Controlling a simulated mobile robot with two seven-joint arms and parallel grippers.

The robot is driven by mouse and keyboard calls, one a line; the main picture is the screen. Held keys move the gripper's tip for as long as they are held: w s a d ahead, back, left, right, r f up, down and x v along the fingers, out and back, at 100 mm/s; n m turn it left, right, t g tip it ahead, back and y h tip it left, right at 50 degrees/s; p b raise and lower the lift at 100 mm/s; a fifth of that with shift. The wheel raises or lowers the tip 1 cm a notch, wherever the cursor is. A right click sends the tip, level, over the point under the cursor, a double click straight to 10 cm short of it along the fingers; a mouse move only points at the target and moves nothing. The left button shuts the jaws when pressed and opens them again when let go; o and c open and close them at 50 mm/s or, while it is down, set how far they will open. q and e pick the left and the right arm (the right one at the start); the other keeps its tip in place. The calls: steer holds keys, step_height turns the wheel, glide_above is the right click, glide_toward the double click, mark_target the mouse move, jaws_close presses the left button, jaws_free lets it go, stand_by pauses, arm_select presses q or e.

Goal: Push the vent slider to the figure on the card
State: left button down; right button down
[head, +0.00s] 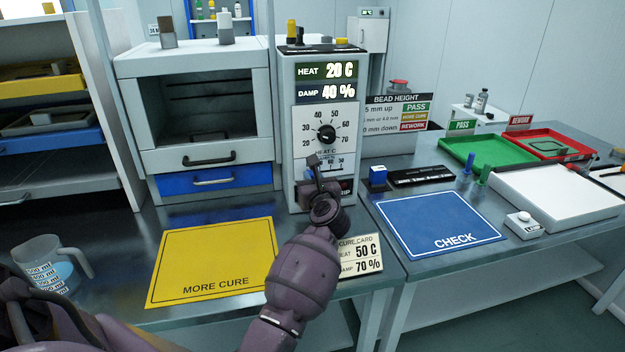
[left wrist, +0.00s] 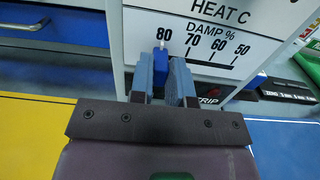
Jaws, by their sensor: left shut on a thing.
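The grey control panel (head: 283,160) has a screen (head: 326,82) reading HEAT 20 C and DAMP 40 %. Below its black heat dial (head: 326,134) is the DAMP % scale (left wrist: 212,66), with 80, 70, 60 and 50 from left to right in the left wrist view. The blue vent slider (left wrist: 161,60) shows there below the 80. My left gripper (left wrist: 161,82) is shut on it, a finger on each side; in the head view the gripper (head: 317,180) hides much of the scale. The cure card (head: 362,253) reads HEAT 50 C, DAMP 70 %. My right gripper is out of view.
A yellow MORE CURE mat (head: 215,256) lies left of my arm, a blue CHECK mat (head: 437,222) to the right. A measuring jug (head: 48,267) stands at far left. A cabinet with a blue drawer (head: 214,180) is left of the panel.

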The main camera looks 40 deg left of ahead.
mark_target(320, 169)
arm_select(q)
steer(key=shift+w+d+b, duration=0.35)
steer(key=shift+w+d, duration=0.6)
steer(key=shift+w, duration=0.2)
steer(key=c, duration=1.1)
jaws_free()
steer(key=shift+d, duration=0.1)
